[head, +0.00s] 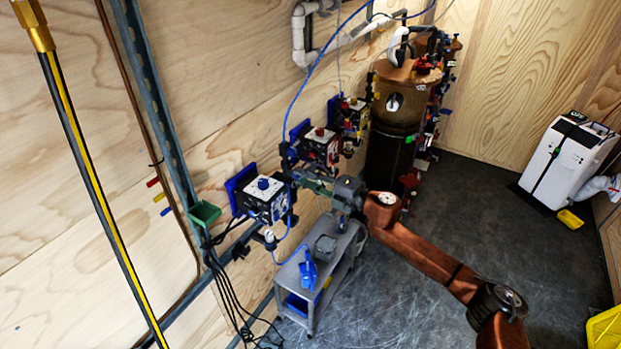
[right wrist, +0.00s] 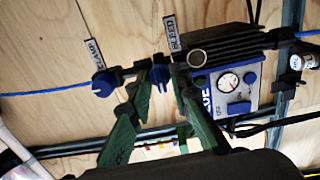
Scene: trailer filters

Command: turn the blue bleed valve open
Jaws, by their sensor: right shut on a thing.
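In the right wrist view, the blue bleed valve (right wrist: 160,76) is a small blue handle on a dark pipe, below a tag reading BLEED (right wrist: 171,32). My right gripper (right wrist: 162,83) has its green fingers on either side of the handle and is shut on it. In the head view, my right gripper (head: 312,186) reaches left to the pipework beside the blue-knobbed filter unit (head: 266,200); the valve is too small or hidden there to make out. My left gripper is not in view.
A second blue knob (right wrist: 102,85) sits left of the valve, and a gauge panel (right wrist: 229,82) to its right. In the head view, a red-knobbed unit (head: 320,146) stands just behind the gripper. A grey cart (head: 312,317) stands below. The floor (head: 385,300) to the right is open.

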